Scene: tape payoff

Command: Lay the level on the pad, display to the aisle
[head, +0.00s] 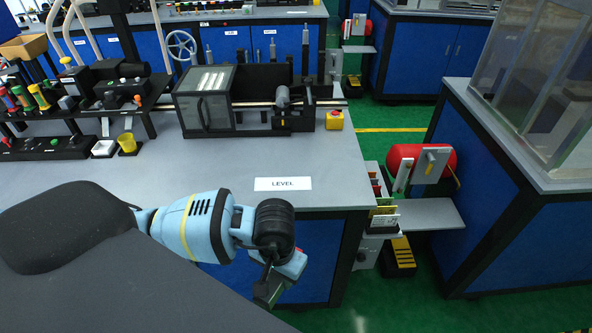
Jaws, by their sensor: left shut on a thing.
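A white pad marked LEVEL (283,184) lies flat and bare on the grey bench top, close to its front edge. My left gripper (279,281) hangs in front of the bench, below and nearer than the pad, apart from it. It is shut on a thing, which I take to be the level. Only small dark and pale parts show at the jaws, and I cannot tell which way its display faces. My right gripper is not in view.
The bench (225,178) has free room around the pad. A small lathe-like machine (215,97) and a yellow-red stop button (334,119) stand behind. A red tank (420,160) and a shelf (428,214) are right of the bench.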

